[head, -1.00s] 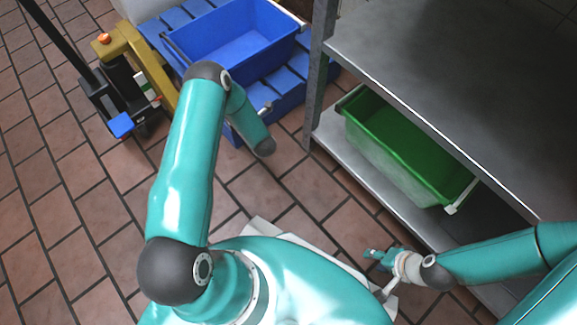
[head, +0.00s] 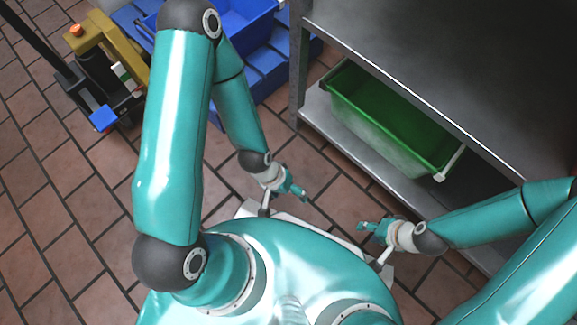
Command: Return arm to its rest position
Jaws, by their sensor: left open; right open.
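My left gripper (head: 298,193) is open and empty. It hangs low in front of my body, above the tiled floor, with its arm folded down from a raised elbow at the upper left. My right gripper (head: 364,227) is open and empty. It points left, a short way right of and below the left gripper in the picture, and the two are apart. Neither gripper touches any object.
A grey metal shelf unit (head: 420,65) stands at the right, with a green crate (head: 392,122) on its lower shelf. A blue crate (head: 247,22) sits on a blue pallet (head: 262,78) behind my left arm. A yellow pallet jack (head: 100,35) is at the upper left. Floor at left is clear.

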